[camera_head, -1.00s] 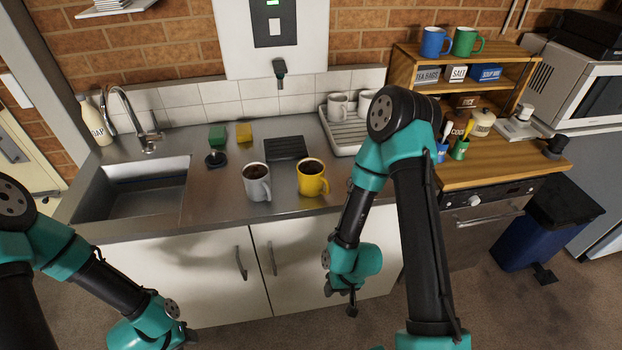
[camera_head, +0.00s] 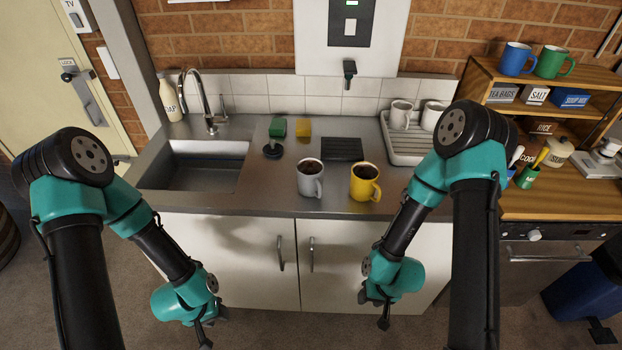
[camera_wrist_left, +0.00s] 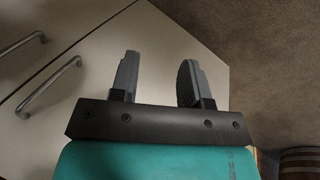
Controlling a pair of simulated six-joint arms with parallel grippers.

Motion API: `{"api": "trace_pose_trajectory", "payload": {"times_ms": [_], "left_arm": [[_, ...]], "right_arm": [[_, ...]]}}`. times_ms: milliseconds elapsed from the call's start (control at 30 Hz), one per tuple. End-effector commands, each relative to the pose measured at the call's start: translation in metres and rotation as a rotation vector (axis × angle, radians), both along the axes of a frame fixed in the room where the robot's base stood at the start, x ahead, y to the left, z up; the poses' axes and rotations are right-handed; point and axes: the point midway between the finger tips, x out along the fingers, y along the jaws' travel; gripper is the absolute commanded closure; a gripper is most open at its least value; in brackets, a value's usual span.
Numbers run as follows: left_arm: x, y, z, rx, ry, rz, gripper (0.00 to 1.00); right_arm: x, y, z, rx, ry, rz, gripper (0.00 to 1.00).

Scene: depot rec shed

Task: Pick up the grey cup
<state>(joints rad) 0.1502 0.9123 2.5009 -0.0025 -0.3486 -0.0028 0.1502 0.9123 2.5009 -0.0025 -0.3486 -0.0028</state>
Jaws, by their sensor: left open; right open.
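The grey cup (camera_head: 310,179) stands upright on the steel counter, left of a yellow cup (camera_head: 364,182). It holds a dark drink, and its handle points to the lower right. My left gripper (camera_head: 209,333) hangs low in front of the cabinet doors, below and left of the cup. In the left wrist view its two fingers (camera_wrist_left: 158,75) are apart with nothing between them.
The sink (camera_head: 205,172) is left of the cups. A dark drip tray (camera_head: 342,149) lies behind them. A drying rack (camera_head: 408,146) with pale cups is at the right. The counter front has free room.

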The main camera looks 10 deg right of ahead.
Motion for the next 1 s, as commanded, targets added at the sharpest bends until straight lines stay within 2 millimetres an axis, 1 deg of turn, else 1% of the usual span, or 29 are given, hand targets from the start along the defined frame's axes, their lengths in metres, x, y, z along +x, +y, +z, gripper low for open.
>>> {"api": "trace_pose_trajectory", "payload": {"times_ms": [233, 800, 833, 1000], "left_arm": [[0.0, 0.0, 0.0, 0.0, 0.0, 0.0, 0.56], [0.0, 0.0, 0.0, 0.0, 0.0, 0.0, 0.02], [0.0, 0.0, 0.0, 0.0, 0.0, 0.0, 0.0], [0.0, 0.0, 0.0, 0.0, 0.0, 0.0, 0.0]], "right_arm": [[0.0, 0.0, 0.0, 0.0, 0.0, 0.0, 0.57], [0.0, 0.0, 0.0, 0.0, 0.0, 0.0, 0.57], [0.0, 0.0, 0.0, 0.0, 0.0, 0.0, 0.57], [0.0, 0.0, 0.0, 0.0, 0.0, 0.0, 0.57]]}}
